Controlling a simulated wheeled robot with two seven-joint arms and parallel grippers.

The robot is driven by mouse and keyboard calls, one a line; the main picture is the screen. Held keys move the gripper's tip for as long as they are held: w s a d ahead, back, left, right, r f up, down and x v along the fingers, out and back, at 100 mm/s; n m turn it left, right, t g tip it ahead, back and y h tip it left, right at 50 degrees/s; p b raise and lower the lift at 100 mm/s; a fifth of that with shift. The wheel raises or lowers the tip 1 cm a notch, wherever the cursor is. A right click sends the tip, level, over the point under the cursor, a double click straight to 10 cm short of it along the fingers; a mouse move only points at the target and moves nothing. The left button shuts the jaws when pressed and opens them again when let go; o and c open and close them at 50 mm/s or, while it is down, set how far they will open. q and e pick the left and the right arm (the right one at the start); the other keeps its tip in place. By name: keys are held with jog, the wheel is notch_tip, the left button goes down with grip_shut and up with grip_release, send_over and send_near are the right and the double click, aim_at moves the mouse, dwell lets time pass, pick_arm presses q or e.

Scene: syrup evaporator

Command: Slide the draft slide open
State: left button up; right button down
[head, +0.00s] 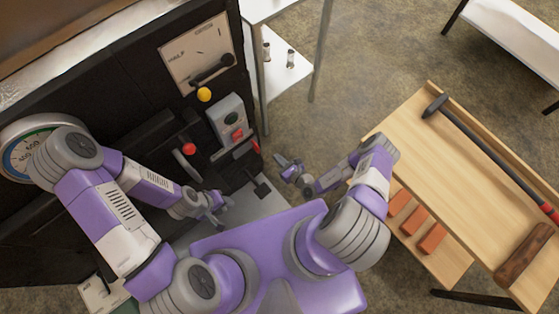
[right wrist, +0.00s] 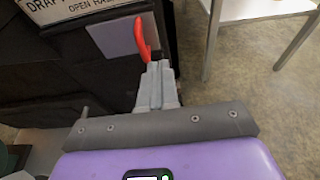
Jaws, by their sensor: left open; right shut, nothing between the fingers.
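The draft slide shows in the right wrist view as a grey plate (right wrist: 118,37) with an upright red handle (right wrist: 144,40), beside a label that reads "DRAFT" and "OPEN HALF". In the head view the red handle (head: 255,146) is at the right end of the black evaporator front. My right gripper (head: 281,162) is shut and empty, to the right of the handle. In the right wrist view its fingertips (right wrist: 157,66) lie just below the handle; I cannot tell whether they touch. My left gripper (head: 221,208) is open, low in front of the evaporator, away from the slide.
A wooden bench (head: 425,132) stands at the right. Floor between is clear.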

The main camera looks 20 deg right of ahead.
jog(key=b+x, duration=0.6)
jog(key=x, duration=0.5)
jog(key=shift+w, duration=0.45)
jog(key=shift+f, duration=0.1)
